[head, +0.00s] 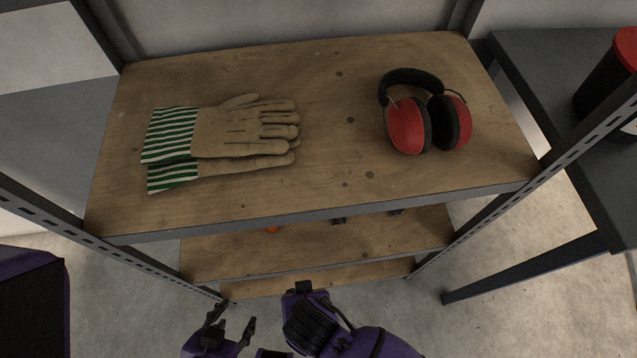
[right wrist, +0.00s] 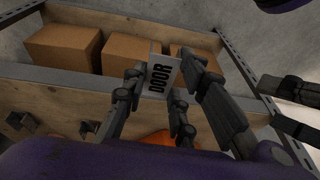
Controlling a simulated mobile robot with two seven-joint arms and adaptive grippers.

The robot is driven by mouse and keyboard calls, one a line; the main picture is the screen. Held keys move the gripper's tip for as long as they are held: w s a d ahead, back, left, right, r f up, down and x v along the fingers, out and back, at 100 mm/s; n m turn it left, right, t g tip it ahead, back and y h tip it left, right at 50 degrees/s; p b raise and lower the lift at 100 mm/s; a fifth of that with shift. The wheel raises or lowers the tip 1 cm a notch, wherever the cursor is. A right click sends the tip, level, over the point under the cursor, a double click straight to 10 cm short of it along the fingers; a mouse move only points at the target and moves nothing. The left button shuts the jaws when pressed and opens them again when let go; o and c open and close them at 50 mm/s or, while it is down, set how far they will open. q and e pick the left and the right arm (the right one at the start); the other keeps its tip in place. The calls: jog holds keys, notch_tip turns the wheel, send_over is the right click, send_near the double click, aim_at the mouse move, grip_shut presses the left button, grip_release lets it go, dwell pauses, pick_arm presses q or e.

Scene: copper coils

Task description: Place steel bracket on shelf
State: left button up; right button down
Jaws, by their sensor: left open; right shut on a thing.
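My left gripper (head: 234,319) is open and empty, low in front of the shelf. The wooden shelf (head: 330,120) has its top board in full view, with lower boards (head: 330,243) partly hidden beneath it.
Work gloves (head: 225,140) and red ear defenders (head: 425,115) lie on the top board. Its middle is clear. Cardboard boxes (right wrist: 130,50) line one board. Dark metal pieces (right wrist: 20,121) and an orange thing (right wrist: 150,139) show below. A grey table (head: 530,75) stands at right.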

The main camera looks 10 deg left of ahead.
jog(key=w+a, duration=0.1)
jog(key=w, duration=0.2)
jog(key=w+a, duration=0.1)
jog(key=w, duration=0.3)
jog(key=w+a, duration=0.1)
jog(key=w, duration=0.3)
jog(key=shift+w+a+b, duration=0.2)
jog(key=shift+a+b, duration=0.1)
jog(key=shift+b, duration=0.1)
jog(key=shift+w+a, duration=0.2)
jog(key=shift+w, duration=0.35)
jog(key=w, duration=0.2)
jog(key=w+a, duration=0.1)
jog(key=shift+w+b, duration=0.35)
jog(key=shift+s+f, duration=0.15)
jog(key=shift+f, duration=0.5)
pick_arm(q)
jog(key=shift+s+f, duration=0.85)
jog(key=shift+f, duration=0.05)
pick_arm(e)
jog(key=c, duration=1.5)
grip_release()
jog(key=shift+f, duration=0.15)
jog(key=shift+o, duration=0.5)
pick_arm(q)
jog(key=shift+s+f, duration=0.1)
